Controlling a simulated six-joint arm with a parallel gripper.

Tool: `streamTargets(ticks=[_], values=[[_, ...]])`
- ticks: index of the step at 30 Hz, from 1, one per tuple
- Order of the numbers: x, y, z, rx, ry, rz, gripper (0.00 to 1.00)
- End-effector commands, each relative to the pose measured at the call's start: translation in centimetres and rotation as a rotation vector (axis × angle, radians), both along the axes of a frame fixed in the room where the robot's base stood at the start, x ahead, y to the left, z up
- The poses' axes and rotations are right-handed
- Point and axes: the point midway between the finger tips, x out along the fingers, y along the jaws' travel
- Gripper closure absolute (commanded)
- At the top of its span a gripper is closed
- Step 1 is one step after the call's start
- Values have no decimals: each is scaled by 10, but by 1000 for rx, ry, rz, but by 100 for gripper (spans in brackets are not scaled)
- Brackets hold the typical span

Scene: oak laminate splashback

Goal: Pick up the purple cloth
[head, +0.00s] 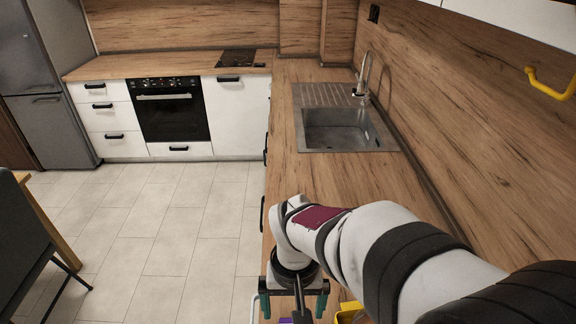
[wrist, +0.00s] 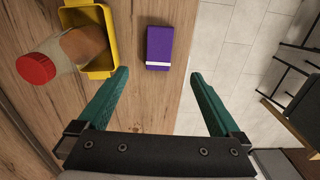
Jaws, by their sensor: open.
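The purple cloth (wrist: 159,42) is a small folded block with a white stripe, lying flat on the wooden counter near its edge. In the head view only a sliver of purple (head: 286,321) shows at the bottom, mostly hidden by my gripper. My gripper (wrist: 159,73) is open and empty, with its teal fingers spread wider than the cloth. In the wrist view the cloth lies just beyond the fingertips, roughly centred between them. My gripper also shows in the head view (head: 293,304), over the near end of the counter.
A yellow bin (wrist: 101,73) stands left of the cloth in the wrist view, with a red-lidded jar (wrist: 36,69) at it. The counter edge drops to the tiled floor (wrist: 228,40) on the right. A sink (head: 337,128) is farther along the counter.

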Motion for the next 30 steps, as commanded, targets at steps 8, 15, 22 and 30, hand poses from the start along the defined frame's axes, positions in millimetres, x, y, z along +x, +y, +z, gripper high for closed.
streamTargets(ticks=[8,15,22,30], values=[[3,3,-71,-6,7,18,0],[4,2,-111,-5,2,16,0],[7,-1,-154,-5,3,16,0],[8,-1,-161,-3,-1,15,0]])
